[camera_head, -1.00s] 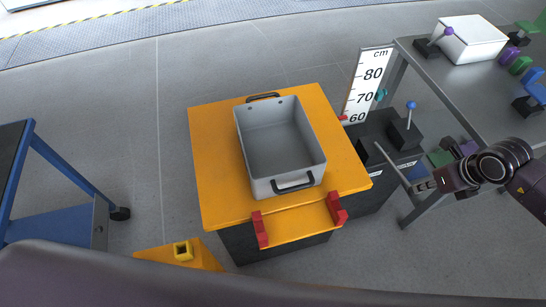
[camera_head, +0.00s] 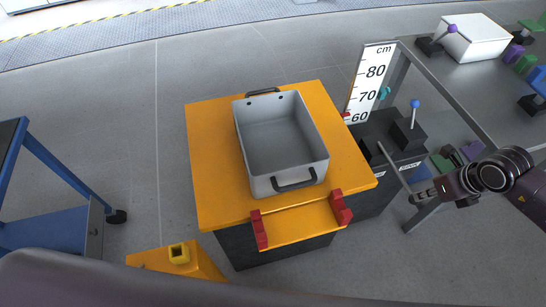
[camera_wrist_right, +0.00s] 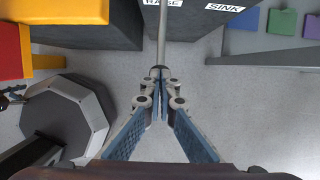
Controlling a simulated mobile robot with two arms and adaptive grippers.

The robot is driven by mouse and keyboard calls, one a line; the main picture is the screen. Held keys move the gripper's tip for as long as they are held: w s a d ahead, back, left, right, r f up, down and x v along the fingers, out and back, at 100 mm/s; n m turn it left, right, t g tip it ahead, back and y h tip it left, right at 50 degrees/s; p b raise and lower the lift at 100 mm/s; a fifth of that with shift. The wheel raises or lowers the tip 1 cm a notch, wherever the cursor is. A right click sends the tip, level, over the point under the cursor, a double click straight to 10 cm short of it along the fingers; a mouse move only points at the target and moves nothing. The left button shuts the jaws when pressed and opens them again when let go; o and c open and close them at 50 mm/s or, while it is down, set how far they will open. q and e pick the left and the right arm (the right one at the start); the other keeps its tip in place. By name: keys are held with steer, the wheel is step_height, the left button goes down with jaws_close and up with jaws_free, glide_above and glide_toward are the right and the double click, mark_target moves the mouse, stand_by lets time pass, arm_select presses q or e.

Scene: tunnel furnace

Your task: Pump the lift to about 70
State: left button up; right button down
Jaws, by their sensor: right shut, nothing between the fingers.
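The lift has an orange top (camera_head: 215,160) on a dark base and carries a grey bin (camera_head: 327,165). Beside it stands a white cm scale (camera_head: 369,82); a red pointer (camera_head: 346,115) sits at or just above the 60 mark. A thin grey pump lever (camera_head: 394,168) slants out of the black unit. In the right wrist view, the lever (camera_wrist_right: 162,35) runs below the RAISE label (camera_wrist_right: 163,2) to my fingertips. My right gripper (camera_head: 414,197) is shut with nothing gripped, at the lever's outer end; contact is unclear. My left gripper is not in view.
A blue-knobbed lever (camera_head: 415,104) stands on the black unit. A SINK label (camera_wrist_right: 225,7) shows right of RAISE. A steel table (camera_head: 455,95) with a white box (camera_head: 472,38) and coloured blocks is at the right. A blue cart (camera_head: 50,215) stands left.

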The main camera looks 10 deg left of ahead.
stand_by(0.3)
steer(key=w+a+r+p, duration=0.1)
steer(key=r+p, duration=0.3)
steer(key=r, duration=0.4)
steer(key=w+a+r+p, duration=0.1)
steer(key=w+r+p, duration=0.3)
steer(key=r, duration=0.4)
steer(key=shift+w+a+p, duration=0.15)
steer(key=shift+w+p, duration=0.15)
steer(key=shift+p, duration=0.05)
steer(key=shift+f, duration=0.1)
steer(key=shift+f+b, duration=0.3)
steer(key=shift+b, duration=0.2)
steer(key=shift+f, duration=0.1)
stand_by(0.4)
